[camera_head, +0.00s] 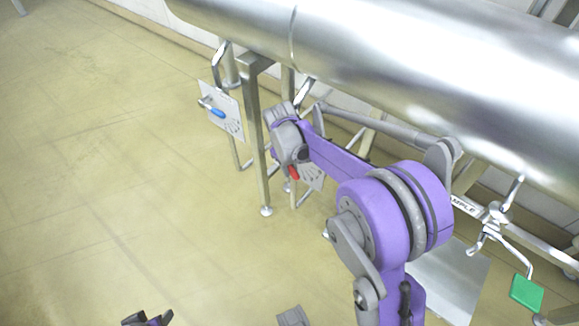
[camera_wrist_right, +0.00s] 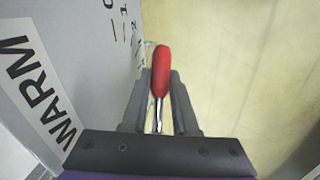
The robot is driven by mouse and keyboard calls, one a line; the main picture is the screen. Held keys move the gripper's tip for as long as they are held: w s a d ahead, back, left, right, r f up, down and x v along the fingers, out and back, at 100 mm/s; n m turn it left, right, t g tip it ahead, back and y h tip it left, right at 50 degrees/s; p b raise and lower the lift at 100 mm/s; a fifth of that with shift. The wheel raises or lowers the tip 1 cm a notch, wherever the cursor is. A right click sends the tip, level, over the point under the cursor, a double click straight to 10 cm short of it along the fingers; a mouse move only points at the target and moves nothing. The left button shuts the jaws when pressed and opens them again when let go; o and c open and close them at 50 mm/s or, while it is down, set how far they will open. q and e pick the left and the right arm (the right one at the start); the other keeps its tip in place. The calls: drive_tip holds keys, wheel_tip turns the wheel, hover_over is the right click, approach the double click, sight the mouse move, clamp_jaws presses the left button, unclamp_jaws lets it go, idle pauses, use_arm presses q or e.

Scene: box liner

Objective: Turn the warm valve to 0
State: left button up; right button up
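The warm valve's red handle (camera_wrist_right: 161,72) points away from me in the right wrist view, with its metal stem below. It also shows in the head view (camera_head: 293,173) beside my right gripper (camera_head: 290,150). In the wrist view the fingers of my right gripper (camera_wrist_right: 161,90) lie close along both sides of the handle and appear shut on it. The grey valve plate (camera_wrist_right: 85,50) carries the word WARM and scale marks; the number at the handle is not readable. My left gripper (camera_head: 147,319) shows only partly at the bottom edge.
A second plate (camera_head: 228,118) with a blue handle (camera_head: 217,113) hangs at left. A large metal cylinder (camera_head: 400,60) on metal legs (camera_head: 256,140) crosses the top. A green handle (camera_head: 526,293) is at lower right. The floor at left is clear.

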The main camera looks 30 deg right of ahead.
clamp_jaws()
idle(1.0)
